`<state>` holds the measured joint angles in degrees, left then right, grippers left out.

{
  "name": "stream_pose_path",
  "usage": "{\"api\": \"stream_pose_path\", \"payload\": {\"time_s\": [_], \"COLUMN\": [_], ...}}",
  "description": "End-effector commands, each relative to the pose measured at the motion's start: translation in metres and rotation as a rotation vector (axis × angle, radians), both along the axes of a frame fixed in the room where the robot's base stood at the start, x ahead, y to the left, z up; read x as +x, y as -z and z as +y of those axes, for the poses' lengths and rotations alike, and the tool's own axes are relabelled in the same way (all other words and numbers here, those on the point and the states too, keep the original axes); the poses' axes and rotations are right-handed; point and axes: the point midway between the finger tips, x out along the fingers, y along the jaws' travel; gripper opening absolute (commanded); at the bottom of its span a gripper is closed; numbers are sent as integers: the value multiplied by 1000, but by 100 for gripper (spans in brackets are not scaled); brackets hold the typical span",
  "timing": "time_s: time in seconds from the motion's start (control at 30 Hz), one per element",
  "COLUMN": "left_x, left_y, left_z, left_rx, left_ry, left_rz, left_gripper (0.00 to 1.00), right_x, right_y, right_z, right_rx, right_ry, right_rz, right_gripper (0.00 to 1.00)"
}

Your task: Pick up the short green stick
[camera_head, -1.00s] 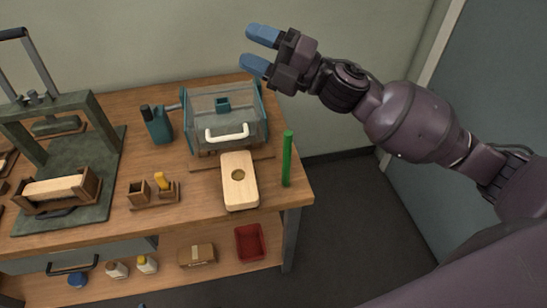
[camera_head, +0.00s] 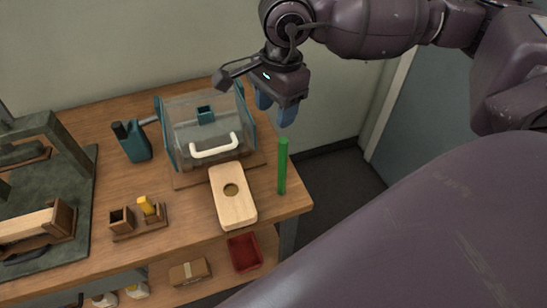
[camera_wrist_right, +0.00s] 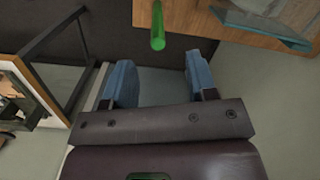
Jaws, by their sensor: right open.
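The short green stick (camera_head: 282,167) stands upright near the right edge of the wooden table, beside a pale wooden block with a round hole (camera_head: 232,197). My right gripper (camera_head: 276,108) is open and empty, fingers pointing down, above and slightly behind the stick in the head view. In the right wrist view the stick (camera_wrist_right: 158,26) shows end-on beyond the blue fingertips (camera_wrist_right: 160,78), roughly in line with the gap between them and apart from both. My left gripper is not in view.
A clear case with teal sides and a white handle (camera_head: 214,146) stands left of the stick. A teal tool (camera_head: 134,142), a small wooden holder (camera_head: 140,218) and a dark press (camera_head: 65,150) are further left. A red bin (camera_head: 244,253) is on the lower shelf.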

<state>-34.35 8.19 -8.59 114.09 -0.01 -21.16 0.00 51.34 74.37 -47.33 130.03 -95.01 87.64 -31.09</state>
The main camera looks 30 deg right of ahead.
Motion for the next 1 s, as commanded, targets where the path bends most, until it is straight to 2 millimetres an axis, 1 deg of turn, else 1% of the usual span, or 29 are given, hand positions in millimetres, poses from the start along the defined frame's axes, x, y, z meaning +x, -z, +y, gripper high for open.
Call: {"api": "stream_pose_path", "payload": {"time_s": [0.03, 0.1, 0.17, 0.23, 0.5, 0.6, 0.77, 0.87, 1.0], "left_x": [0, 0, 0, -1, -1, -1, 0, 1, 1], "left_y": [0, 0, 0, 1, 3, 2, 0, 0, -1], "left_z": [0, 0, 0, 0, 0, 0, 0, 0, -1], "left_rx": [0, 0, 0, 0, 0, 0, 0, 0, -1], "left_ry": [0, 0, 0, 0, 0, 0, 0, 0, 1], "left_rz": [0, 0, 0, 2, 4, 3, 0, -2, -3], "left_gripper": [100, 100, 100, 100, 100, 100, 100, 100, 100], "right_x": [-1, -2, -4, -4, -4, -4, -3, -2, -1], "right_y": [0, 0, 2, 7, 45, 53, 61, 72, 92], "right_z": [-6, -11, -13, -13, -13, -13, -14, -16, -18], "right_rx": [-37, -68, -82, -82, -79, -79, -77, -78, -78], "right_ry": [-14, -33, -45, -55, -56, -55, -54, -53, -54], "right_rz": [2, 14, 21, 24, 24, 24, 22, 23, 24], "right_gripper": [52, 52, 52, 52, 52, 52, 52, 52, 52]}}
